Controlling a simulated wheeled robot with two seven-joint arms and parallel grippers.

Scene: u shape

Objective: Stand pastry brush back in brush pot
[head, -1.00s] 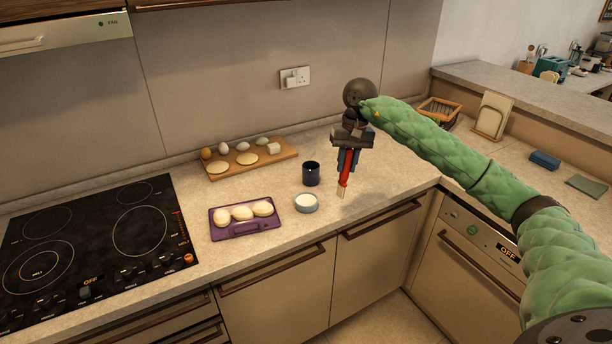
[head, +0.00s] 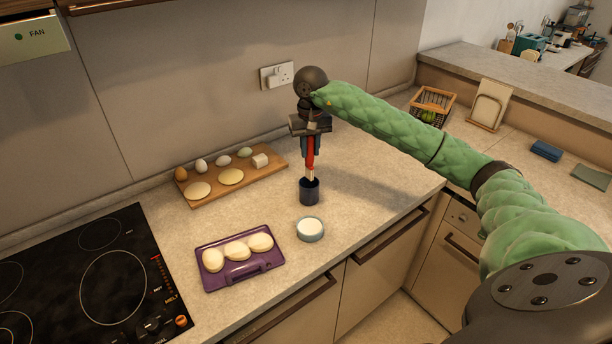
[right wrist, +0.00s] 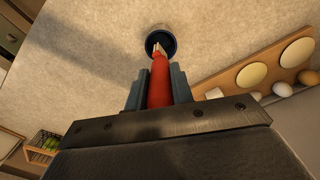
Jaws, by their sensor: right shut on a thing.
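The pastry brush (head: 310,155) has a red handle and a pale bristle end, and points bristles down. My right gripper (head: 310,147) is shut on its handle. The dark blue brush pot (head: 309,191) stands upright on the counter right under the brush. The bristle end is at the pot's mouth; I cannot tell how far inside it is. In the right wrist view the red brush (right wrist: 159,82) sits between the fingers and its tip overlaps the opening of the pot (right wrist: 161,41). My left gripper is not in view.
A small bowl of white stuff (head: 310,229) stands just in front of the pot. A purple tray with dough pieces (head: 240,275) is to the left. A wooden board (head: 207,193) with eggs lies behind. Counter right of the pot (head: 375,190) is clear.

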